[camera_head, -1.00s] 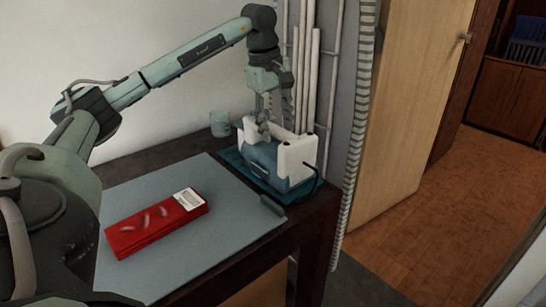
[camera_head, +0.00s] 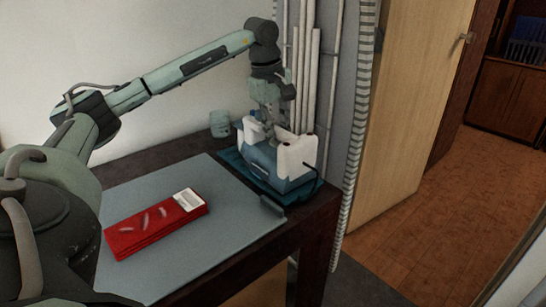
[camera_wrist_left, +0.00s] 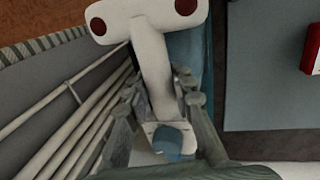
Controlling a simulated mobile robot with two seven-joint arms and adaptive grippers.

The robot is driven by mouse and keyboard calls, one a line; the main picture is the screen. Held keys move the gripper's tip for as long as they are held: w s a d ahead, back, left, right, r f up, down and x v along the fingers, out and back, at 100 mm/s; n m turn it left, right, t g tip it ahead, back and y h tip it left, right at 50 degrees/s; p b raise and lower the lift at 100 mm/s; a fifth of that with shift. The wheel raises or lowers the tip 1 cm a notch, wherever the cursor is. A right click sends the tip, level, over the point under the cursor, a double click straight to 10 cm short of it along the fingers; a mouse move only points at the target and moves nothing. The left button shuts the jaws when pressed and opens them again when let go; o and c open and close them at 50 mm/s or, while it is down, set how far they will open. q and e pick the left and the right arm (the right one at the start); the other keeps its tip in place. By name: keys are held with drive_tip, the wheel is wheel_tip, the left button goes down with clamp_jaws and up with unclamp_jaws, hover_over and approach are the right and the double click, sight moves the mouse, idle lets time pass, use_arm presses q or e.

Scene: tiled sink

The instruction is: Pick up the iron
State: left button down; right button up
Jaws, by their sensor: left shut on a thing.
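The iron (camera_head: 295,160) is a white and blue appliance with a dark cord at its right side. It stands on a blue tray (camera_head: 309,195) at the back right of the dark table. My left gripper (camera_head: 270,122) reaches down onto its top from above. In the left wrist view my left gripper (camera_wrist_left: 158,92) has its fingers on both sides of the iron's white handle (camera_wrist_left: 152,62), shut on it. The fingertips are partly hidden in the head view. My right gripper is not in view.
A red packet (camera_head: 150,229) lies on a grey-blue mat (camera_head: 230,225). A pale cup (camera_head: 220,124) stands behind, left of the iron. White pipes (camera_head: 314,80) rise close behind the iron. The table's right edge is close to the tray.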

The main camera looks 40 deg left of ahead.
use_arm(q)
drive_tip(key=shift+w+r, duration=0.1)
drive_tip(key=shift+r, duration=0.2)
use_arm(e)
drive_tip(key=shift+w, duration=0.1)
use_arm(q)
drive_tip(key=shift+r, duration=0.3)
wheel_tip(320, 180, up, 3)
drive_tip(key=shift+f, duration=0.1)
drive_tip(key=shift+s+a+r, duration=0.1)
drive_tip(key=shift+s+r, duration=0.1)
drive_tip(key=shift+r, duration=0.1)
drive_tip(key=s+r+b, duration=0.1)
drive_tip(key=s+r, duration=0.5)
drive_tip(key=s, duration=0.5)
drive_tip(key=shift+s+a+r, duration=0.2)
drive_tip(key=shift+a+r, duration=0.05)
drive_tip(key=shift+r, duration=0.05)
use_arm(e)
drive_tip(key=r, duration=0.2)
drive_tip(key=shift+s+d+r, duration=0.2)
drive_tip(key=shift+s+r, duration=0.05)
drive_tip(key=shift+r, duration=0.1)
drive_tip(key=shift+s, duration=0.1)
